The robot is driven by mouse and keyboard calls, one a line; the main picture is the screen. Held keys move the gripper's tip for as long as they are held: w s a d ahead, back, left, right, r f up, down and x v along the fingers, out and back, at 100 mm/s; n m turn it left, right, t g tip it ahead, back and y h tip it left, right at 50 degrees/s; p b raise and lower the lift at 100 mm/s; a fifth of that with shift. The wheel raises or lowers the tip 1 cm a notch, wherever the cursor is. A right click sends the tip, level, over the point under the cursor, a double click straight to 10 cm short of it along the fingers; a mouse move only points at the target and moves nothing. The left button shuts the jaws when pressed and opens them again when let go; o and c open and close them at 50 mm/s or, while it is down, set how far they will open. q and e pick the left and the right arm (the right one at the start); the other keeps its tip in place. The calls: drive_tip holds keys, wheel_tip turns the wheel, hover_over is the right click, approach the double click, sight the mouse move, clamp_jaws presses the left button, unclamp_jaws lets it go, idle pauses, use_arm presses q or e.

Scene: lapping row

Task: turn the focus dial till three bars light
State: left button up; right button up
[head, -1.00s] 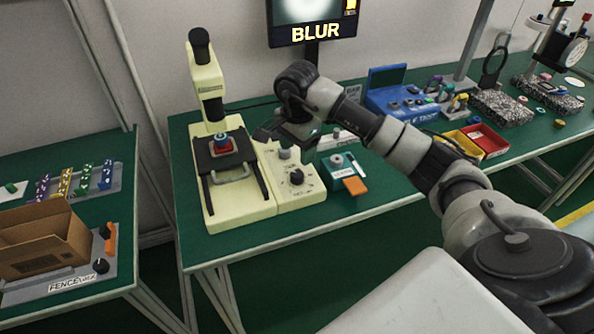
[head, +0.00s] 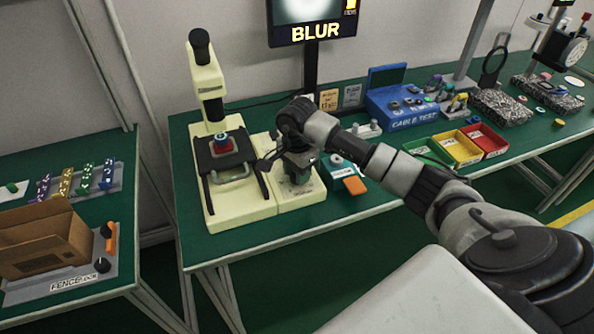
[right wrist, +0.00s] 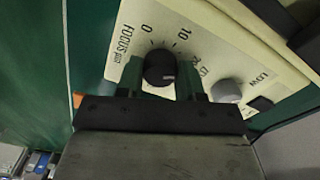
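The focus dial (right wrist: 160,68) is a black round knob with a pale pointer mark, on a cream panel lettered FOCUS with a number scale. It shows in the right wrist view; in the head view my right gripper (head: 298,174) hides it. My right gripper points down over the panel, its two fingers on either side of the dial. The fingers look open; whether they touch the knob is unclear. The monitor (head: 318,32) reads BLUR, with an amber bar display at its right cut off by the frame. My left gripper is not in view.
The cream microscope (head: 207,90) stands left of the panel, a blue and red part on its stage. A grey knob (right wrist: 226,91) and a black switch sit beside the dial. A teal box with an orange pad (head: 355,185) is close at the right.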

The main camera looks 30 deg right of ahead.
drive_tip(key=c, duration=0.4)
drive_tip(key=shift+m, duration=0.4)
drive_tip(key=m, duration=0.4)
drive_tip(key=shift+m+b, duration=0.3)
drive_tip(key=shift+b, duration=0.05)
drive_tip(key=m, duration=0.5)
drive_tip(key=o, duration=0.9)
drive_tip(key=shift+o, duration=0.2)
drive_tip(key=shift+r, duration=0.1)
